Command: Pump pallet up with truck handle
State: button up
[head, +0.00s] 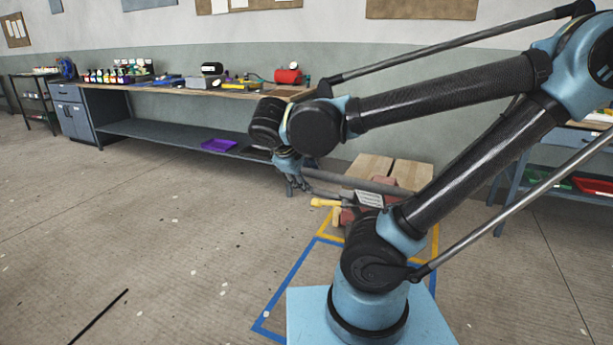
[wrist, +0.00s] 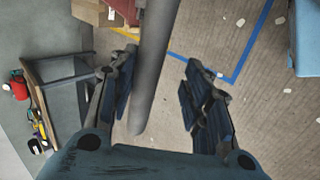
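The fingers are spread, with gaps visible on both sides of the bar. My arm hides part of the truck.
A long workbench (head: 165,87) with tools and a red tank (head: 288,76) lines the wall. Blue tape (head: 290,287) and yellow tape (head: 330,222) mark the floor. The floor at left is mostly clear.

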jog(key=shift+s, duration=0.1)
jog(key=v, duration=1.1)
jog(key=shift+r, duration=0.4)
jog(key=shift+s+a, duration=0.1)
jog(key=d+f+m+g+y, duration=0.2)
jog(key=d+f+m, duration=0.3)
jog(key=d+f, duration=0.3)
jog(key=w+d+f+m+g+y, duration=0.1)
jog(key=d+f+m, duration=0.5)
jog(key=f, duration=0.8)
jog(key=shift+d+m+g+y, duration=0.3)
jog(key=shift+d+g+y, duration=0.45)
jog(key=shift+d, duration=0.95)
jog(key=shift+w, duration=0.25)
